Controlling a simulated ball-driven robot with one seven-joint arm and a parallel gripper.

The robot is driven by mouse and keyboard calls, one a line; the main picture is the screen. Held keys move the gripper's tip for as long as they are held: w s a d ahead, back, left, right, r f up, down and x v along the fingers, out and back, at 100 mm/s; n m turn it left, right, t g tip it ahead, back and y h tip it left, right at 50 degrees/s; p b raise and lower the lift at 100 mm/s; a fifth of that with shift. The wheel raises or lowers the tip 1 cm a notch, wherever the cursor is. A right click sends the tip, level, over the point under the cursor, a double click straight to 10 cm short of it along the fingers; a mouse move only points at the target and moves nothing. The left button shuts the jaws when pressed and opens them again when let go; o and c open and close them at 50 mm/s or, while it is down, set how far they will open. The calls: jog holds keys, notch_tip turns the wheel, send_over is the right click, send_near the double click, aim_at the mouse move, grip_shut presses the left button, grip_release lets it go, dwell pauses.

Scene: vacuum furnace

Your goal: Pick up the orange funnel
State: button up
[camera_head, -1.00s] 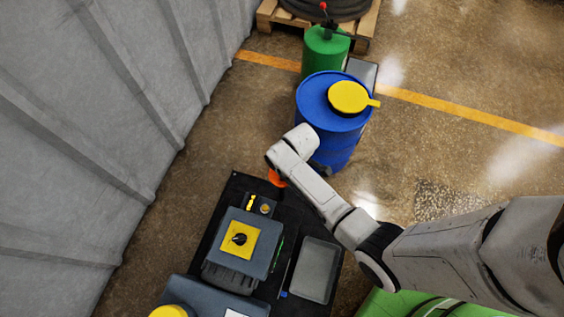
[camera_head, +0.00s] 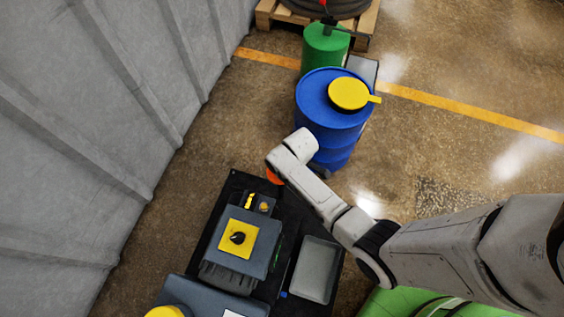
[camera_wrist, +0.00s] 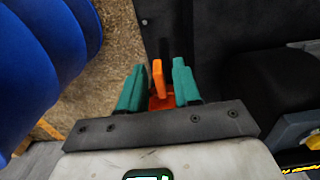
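The orange funnel (camera_head: 273,176) shows only in part in the head view, at the far end of the black table, with my arm covering the rest. In the wrist view an upright orange part of the funnel (camera_wrist: 158,78) stands between the green fingers of my gripper (camera_wrist: 159,84), with more orange low behind the palm. The fingers are apart, with a gap on each side of that part. The gripper itself is hidden behind my arm in the head view.
A blue drum (camera_head: 325,118) with a yellow lid stands just beyond the table. A grey box with a yellow plate (camera_head: 238,240) and a grey tray (camera_head: 314,270) are on the black table (camera_head: 230,192). A grey corrugated wall (camera_head: 80,130) runs along the left.

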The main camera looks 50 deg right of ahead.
grip_shut()
jog(key=shift+r, duration=0.15)
